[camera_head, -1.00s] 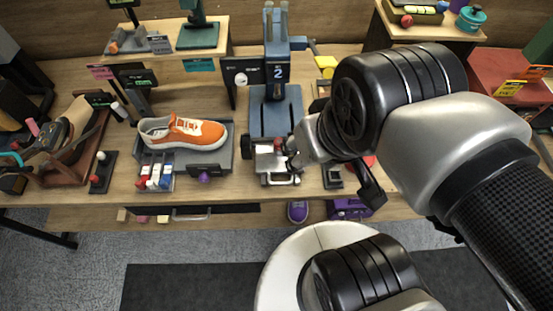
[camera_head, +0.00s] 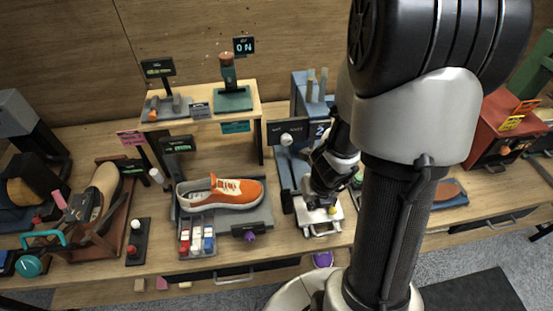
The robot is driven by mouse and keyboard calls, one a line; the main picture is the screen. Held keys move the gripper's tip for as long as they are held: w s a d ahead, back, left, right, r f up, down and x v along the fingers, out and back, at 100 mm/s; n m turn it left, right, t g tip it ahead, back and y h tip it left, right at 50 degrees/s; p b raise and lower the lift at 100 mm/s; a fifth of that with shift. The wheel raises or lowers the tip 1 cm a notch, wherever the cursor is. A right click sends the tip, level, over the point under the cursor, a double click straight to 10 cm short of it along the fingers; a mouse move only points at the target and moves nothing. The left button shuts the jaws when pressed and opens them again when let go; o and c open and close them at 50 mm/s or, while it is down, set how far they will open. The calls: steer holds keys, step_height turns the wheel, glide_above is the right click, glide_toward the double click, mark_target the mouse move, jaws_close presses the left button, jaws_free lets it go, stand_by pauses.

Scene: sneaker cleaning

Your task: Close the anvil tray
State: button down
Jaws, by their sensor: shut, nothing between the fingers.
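The anvil tray (camera_head: 333,228) is a pale metal tray at the foot of the blue press (camera_head: 307,92), near the table's front edge. It appears to stick out from the press toward the front, with a small yellow part on it. My gripper (camera_head: 322,203) is shut and empty. It points down just above or at the tray's top, and I cannot tell whether it touches. My gripper and arm hide part of the tray and the right side of the press.
An orange sneaker (camera_head: 222,193) lies on a grey stand left of the press. A block of red, white and blue pieces (camera_head: 197,236) sits before it. A red machine (camera_head: 502,125) stands at the right. My arm fills the right middle.

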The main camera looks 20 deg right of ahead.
mark_target(306, 214)
steer(key=b+x, duration=0.6)
steer(key=x, duration=0.1)
steer(key=b+x, duration=0.3)
steer(key=x, duration=0.1)
steer(key=shift+s, duration=0.3)
steer(key=w+p, duration=0.2)
steer(key=w+d+r+p, duration=0.1)
steer(key=shift+w, duration=0.1)
steer(key=shift+w+d+f, duration=0.1)
steer(key=shift+w+f, duration=0.05)
steer(key=shift+w, duration=0.15)
